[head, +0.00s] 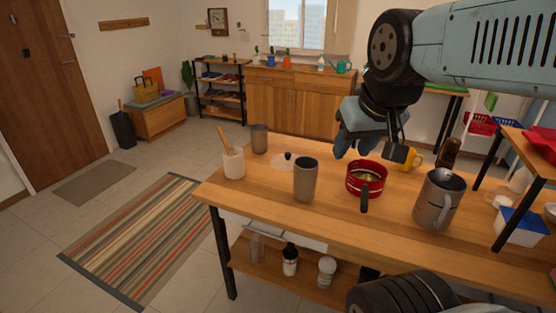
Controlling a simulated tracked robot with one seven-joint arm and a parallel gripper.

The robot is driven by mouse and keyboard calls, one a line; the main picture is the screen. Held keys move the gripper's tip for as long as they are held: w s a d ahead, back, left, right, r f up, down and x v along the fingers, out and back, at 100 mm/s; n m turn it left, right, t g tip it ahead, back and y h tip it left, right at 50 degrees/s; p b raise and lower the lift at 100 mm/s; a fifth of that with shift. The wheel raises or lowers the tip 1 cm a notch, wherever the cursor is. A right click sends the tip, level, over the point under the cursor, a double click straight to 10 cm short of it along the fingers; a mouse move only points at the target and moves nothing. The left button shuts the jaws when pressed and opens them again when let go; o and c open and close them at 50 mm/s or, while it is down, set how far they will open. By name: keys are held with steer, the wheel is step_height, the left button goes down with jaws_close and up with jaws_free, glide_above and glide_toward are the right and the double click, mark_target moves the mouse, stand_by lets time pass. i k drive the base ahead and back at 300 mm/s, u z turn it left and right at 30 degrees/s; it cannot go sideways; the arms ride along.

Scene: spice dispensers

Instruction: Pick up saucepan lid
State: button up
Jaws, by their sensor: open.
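A pale round lid (279,164) with a black knob lies on the wooden table, between a grey cup and a tall grey tumbler; the tumbler hides part of its right side. A red saucepan (367,178) with a dark handle stands uncovered to the right, with something yellowish inside. My gripper (353,151) is open and hangs behind and above the saucepan, to the right of the lid and apart from it. Its fingers look empty, though the arm partly hides them.
The wooden table (330,222) also holds a white utensil crock (233,163), a grey cup (260,138), a tall tumbler (305,179), a metal jug (437,199) and a yellow mug (411,158). A raised shelf (530,150) stands at the right. The front left tabletop is clear.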

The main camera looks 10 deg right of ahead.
mark_target(281, 162)
steer(key=i, duration=0.9)
steer(key=z, duration=0.05)
